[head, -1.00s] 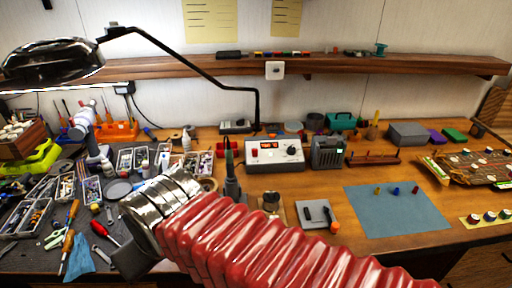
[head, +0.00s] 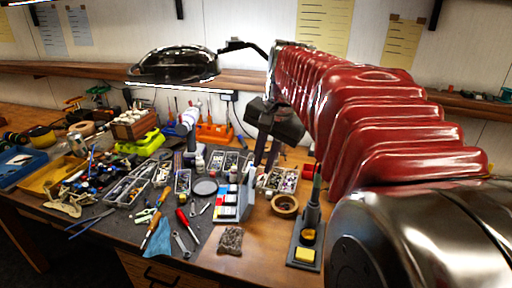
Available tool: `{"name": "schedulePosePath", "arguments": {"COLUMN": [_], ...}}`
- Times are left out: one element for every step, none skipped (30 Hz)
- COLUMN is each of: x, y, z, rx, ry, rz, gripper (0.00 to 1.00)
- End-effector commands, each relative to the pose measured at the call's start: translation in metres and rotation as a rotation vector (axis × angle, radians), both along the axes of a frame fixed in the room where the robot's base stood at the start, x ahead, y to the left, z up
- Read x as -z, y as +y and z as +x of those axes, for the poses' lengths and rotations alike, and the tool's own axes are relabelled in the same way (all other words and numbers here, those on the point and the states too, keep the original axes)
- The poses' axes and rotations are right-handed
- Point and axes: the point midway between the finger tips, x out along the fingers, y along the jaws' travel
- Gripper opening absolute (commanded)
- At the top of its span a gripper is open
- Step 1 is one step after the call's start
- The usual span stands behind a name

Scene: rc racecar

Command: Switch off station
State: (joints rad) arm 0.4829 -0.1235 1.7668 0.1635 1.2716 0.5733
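The station, a white box with a red display in the earlier view, does not show now; my red ribbed arm covers the right side of the bench. The soldering iron stand (head: 305,235) with its upright iron and yellow sponge stands at the bench front, left of my arm's base. My gripper (head: 265,162) hangs over the back of the bench, left of the stand, with its dark fingers pointing down. The fingers look apart with nothing between them.
A tape roll (head: 285,206), small parts trays (head: 277,180) and a white bottle rack (head: 234,205) lie below and near my gripper. A black lamp (head: 175,64) overhangs the bench at the back. Hand tools and bins crowd the left.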

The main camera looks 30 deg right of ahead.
Motion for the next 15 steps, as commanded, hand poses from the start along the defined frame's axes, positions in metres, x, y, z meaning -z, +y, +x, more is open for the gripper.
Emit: {"name": "schedulePosePath", "arguments": {"x": [-0.001, -0.002, -0.003, -0.004, -0.005, -0.005, -0.005, -0.005, -0.005, -0.005, -0.004, -0.003, -0.003, -0.002, 0.000], "y": [-0.017, -0.025, -0.037, -0.046, -0.055, -0.067, -0.077, -0.086, -0.099, -0.108, -0.118, -0.131, -0.141, -0.151, -0.164], "z": [0.007, 0.009, 0.013, 0.016, 0.018, 0.021, 0.023, 0.025, 0.027, 0.028, 0.029, 0.030, 0.030, 0.030, 0.030], "rx": [0.056, 0.090, 0.135, 0.168, 0.200, 0.244, 0.279, 0.311, 0.355, 0.389, 0.420, 0.464, 0.496, 0.529, 0.571], "ry": [0.010, 0.016, 0.024, 0.030, 0.035, 0.042, 0.048, 0.053, 0.061, 0.066, 0.072, 0.078, 0.083, 0.089, 0.096], "rz": [0.023, 0.038, 0.056, 0.071, 0.085, 0.105, 0.119, 0.133, 0.153, 0.166, 0.182, 0.201, 0.215, 0.228, 0.247], "gripper": [0.16, 0.16, 0.16, 0.16, 0.16, 0.16, 0.16, 0.16, 0.16, 0.16, 0.16, 0.16, 0.16, 0.16, 0.16]}}
